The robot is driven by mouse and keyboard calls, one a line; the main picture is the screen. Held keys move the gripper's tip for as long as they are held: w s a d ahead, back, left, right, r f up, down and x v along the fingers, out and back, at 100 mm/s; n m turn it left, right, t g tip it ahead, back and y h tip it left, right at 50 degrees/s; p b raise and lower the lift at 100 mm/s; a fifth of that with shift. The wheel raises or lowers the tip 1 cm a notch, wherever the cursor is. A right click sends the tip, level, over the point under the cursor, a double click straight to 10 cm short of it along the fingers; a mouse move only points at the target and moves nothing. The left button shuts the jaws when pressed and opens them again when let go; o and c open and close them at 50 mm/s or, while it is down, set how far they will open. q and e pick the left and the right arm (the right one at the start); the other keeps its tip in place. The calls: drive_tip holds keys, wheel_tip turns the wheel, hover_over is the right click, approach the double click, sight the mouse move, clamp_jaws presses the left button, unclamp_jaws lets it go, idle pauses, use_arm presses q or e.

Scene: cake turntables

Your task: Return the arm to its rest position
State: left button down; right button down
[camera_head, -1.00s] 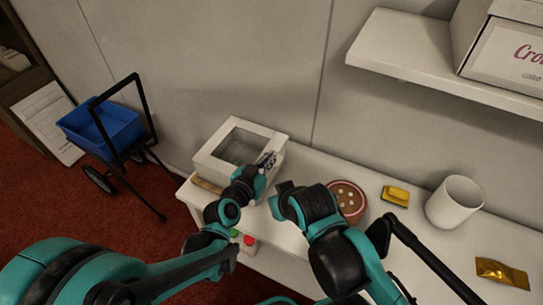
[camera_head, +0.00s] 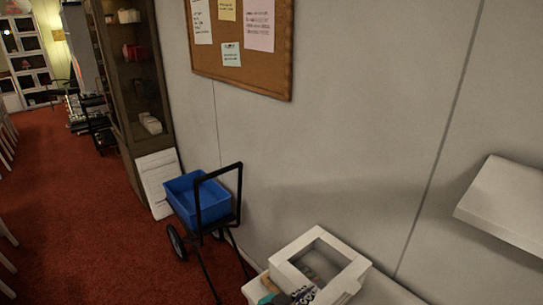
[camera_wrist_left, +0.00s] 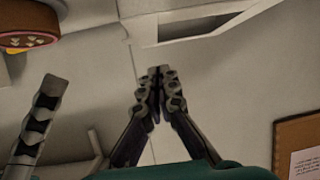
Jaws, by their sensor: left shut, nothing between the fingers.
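My left gripper (camera_head: 302,294) shows at the bottom edge of the head view, in front of the white windowed box (camera_head: 318,268). In the left wrist view my left gripper (camera_wrist_left: 158,72) has its fingertips together with nothing between them. Its teal body fills the bottom of that view. A grey, dark-padded finger-like part (camera_wrist_left: 40,115) at the left of the wrist view looks like part of my right gripper; its jaw state cannot be told. The right arm is out of the head view.
A blue-tub cart (camera_head: 200,200) stands on red carpet by the wall, left of the box. A white shelf (camera_head: 505,205) juts out at right. A corkboard (camera_head: 240,50) hangs above. A round brown item (camera_wrist_left: 28,38) shows at top left of the wrist view. Carpet at left is open.

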use_arm(q)
drive_tip(key=s+a+n+g+y, duration=0.1)
drive_tip(key=s+a+n+y, duration=0.2)
drive_tip(key=a, duration=0.6)
drive_tip(key=s+a+n+y, duration=0.3)
drive_tip(key=a, duration=0.6)
drive_tip(key=s+a+n+g+y, duration=0.1)
drive_tip(key=s+a+n+y, duration=0.1)
drive_tip(key=a, duration=0.8)
drive_tip(key=shift+s+f+n+g+y, duration=0.3)
drive_tip(key=shift+s+n+y, duration=0.1)
drive_tip(key=shift+s+y, duration=0.45)
